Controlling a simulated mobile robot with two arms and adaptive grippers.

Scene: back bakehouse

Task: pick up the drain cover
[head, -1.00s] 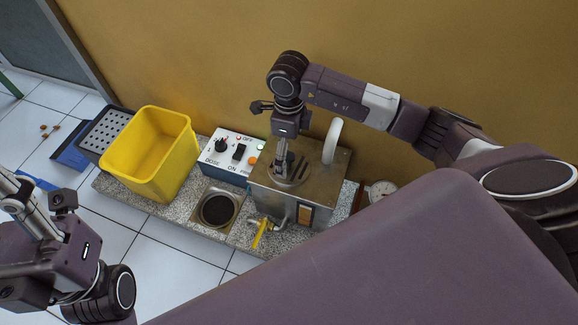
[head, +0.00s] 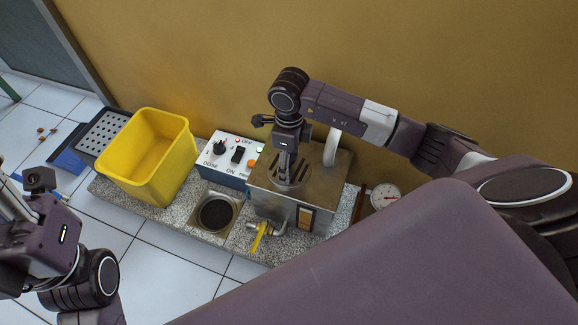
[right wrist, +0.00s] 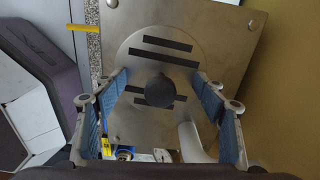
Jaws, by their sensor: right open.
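The drain cover (right wrist: 190,58) is a round flat metal disc with dark slots and a black knob (right wrist: 160,91) at its middle. It lies on top of a steel box; in the head view the slotted disc (head: 298,174) is partly hidden by my right gripper (head: 286,172). In the right wrist view my right gripper (right wrist: 162,82) is open, its blue-padded fingers on either side of the knob, with nothing held. My left gripper's arm is at the lower left of the head view, and its fingers do not show clearly.
The steel box (head: 264,205) has a yellow-handled tap (head: 261,236) in front and a pale curved pipe (head: 332,148) on top. A switch box (head: 226,158), yellow bin (head: 140,178), open round drain (head: 215,213) and dial gauge (head: 385,196) surround it.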

